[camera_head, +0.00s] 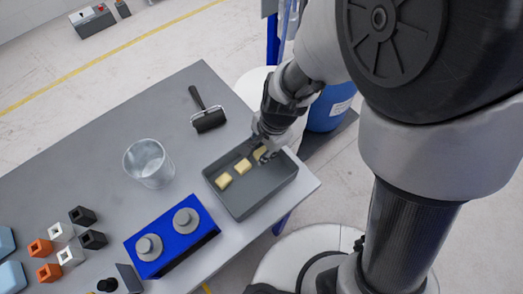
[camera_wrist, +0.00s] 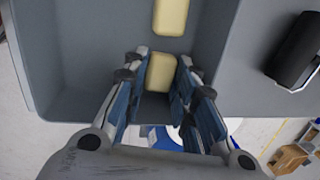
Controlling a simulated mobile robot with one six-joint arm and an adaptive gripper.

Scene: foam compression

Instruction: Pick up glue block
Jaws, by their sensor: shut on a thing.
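Pale yellow glue blocks lie in a row in a dark grey tray (camera_head: 262,197). In the head view I see the left block (camera_head: 223,180), the middle block (camera_head: 242,166) and the right block (camera_head: 259,153). My gripper (camera_head: 265,155) is at the right block and partly covers it. In the wrist view, my gripper (camera_wrist: 160,82) has its two fingers on either side of the nearest glue block (camera_wrist: 160,72), shut on it, inside the tray near its wall. Another glue block (camera_wrist: 169,16) lies just beyond it, apart from the fingers.
A black roller (camera_head: 208,118) lies behind the tray on the grey table (camera_head: 100,135). A clear beaker (camera_head: 149,163) stands to the left. A blue box (camera_head: 172,237) with two grey knobs sits in front. Several small coloured blocks are at far left. A blue barrel (camera_head: 330,108) stands beyond the table.

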